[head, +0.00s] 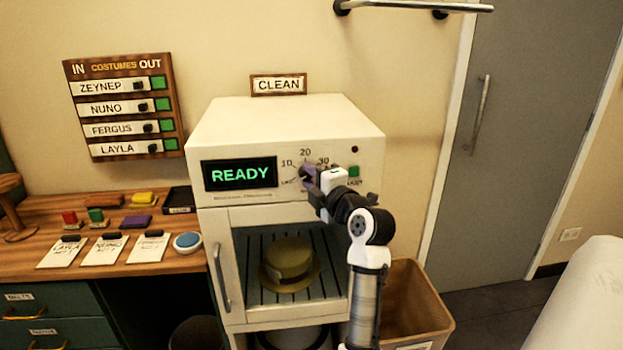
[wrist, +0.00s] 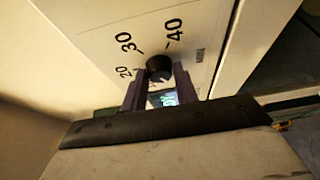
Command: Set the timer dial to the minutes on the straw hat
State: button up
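The timer dial (wrist: 158,68) is a small black knob on the white front panel, with 20, 30 and 40 printed around it in the wrist view. My gripper (wrist: 158,78) has its two purple fingers on either side of the knob, close against it. In the head view my gripper (head: 308,176) covers most of the dial, and 10, 20 and 30 show around it. The pointer's setting cannot be read. The olive-brown straw hat (head: 290,260) sits on a slatted rack inside the white cabinet (head: 216,240). No minutes can be read on it.
The display (head: 240,174) reads READY. A green button (head: 353,172) is right of the dial. A wooden table (head: 100,262) with cards and coloured blocks is at left. A bin (head: 420,305) stands at lower right, near my arm.

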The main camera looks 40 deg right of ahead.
jog(key=c, duration=0.4)
jog(key=shift+c, duration=0.2)
jog(key=shift+f+b, duration=0.15)
jog(key=shift+b, duration=0.2)
